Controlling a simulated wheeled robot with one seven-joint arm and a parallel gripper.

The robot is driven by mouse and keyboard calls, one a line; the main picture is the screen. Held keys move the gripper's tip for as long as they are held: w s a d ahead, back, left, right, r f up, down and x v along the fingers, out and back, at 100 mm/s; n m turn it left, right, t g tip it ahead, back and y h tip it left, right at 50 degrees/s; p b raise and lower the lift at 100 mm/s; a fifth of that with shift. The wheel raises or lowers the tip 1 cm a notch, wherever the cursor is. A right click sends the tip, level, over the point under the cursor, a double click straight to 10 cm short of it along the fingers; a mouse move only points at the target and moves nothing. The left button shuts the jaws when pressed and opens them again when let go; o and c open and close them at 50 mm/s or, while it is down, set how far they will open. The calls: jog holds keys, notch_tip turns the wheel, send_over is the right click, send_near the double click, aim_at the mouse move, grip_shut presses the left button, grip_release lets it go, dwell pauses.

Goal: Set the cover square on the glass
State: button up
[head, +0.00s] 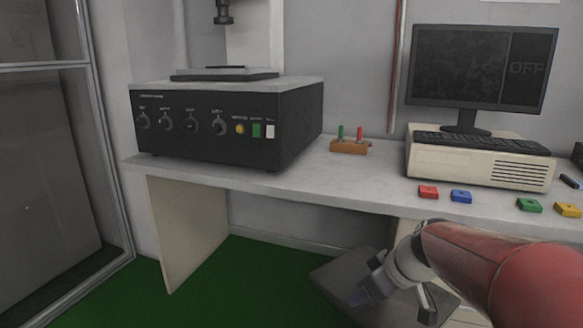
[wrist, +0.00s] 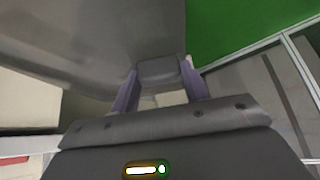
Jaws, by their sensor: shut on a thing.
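The cover is a broad dark grey panel (head: 338,277), tilted, below the bench front in the head view. It also fills the upper left of the wrist view (wrist: 110,35). My gripper (head: 394,298) is shut on the cover's small block-like handle (wrist: 158,72), which shows between the two purple-grey fingers in the wrist view. The cover hangs clear of the bench. A flat dark plate (head: 200,76) lies on top of the black instrument box at the left; I cannot tell whether the glass is there.
The black box (head: 225,130) with knobs stands on the white bench (head: 300,182). A dark lens column (head: 223,12) hangs above it. A wooden block (head: 349,147), a computer (head: 480,165) and several coloured blocks sit to the right. Green floor (head: 235,280) is open below.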

jog(key=w+f+m+h, duration=0.2)
jog(key=w+f+m, duration=0.1)
jog(key=f, duration=0.8)
jog(key=w+f+m+t+h, duration=0.1)
jog(key=w+f+m, duration=0.3)
jog(key=f, duration=0.7)
jog(key=shift+f+h, duration=0.3)
jog(key=shift+h, duration=0.2)
jog(key=shift+s, duration=0.1)
